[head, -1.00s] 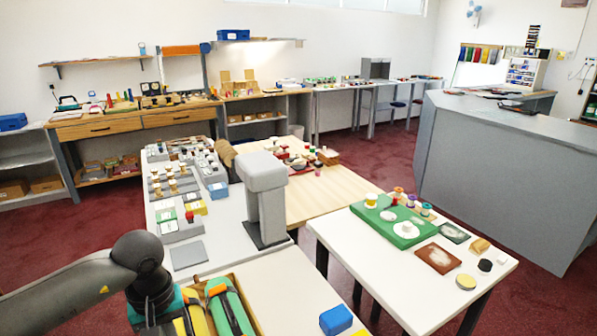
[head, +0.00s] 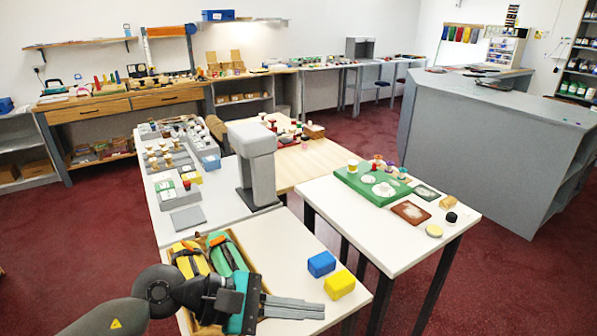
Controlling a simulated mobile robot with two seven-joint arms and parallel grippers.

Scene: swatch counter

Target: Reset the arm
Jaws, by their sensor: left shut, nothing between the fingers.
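My left arm comes in from the lower left. My left gripper (head: 292,307) is over the near white table (head: 285,248), its fingers pointing right. The fingers are shut with nothing between them. The gripper covers part of an open box (head: 216,318) that holds a yellow item (head: 190,260) and a green item (head: 228,257). A blue block (head: 321,263) and a yellow block (head: 339,284) sit on the table to the right of the box, apart from the fingers. My right gripper is not in the picture.
A grey post-like device (head: 257,165) stands behind the near table. A white table (head: 352,215) at the right bears a green tray (head: 350,181), a brown tile (head: 411,212) and small round pieces. A grey counter (head: 470,150) stands farther right. Red carpet between is clear.

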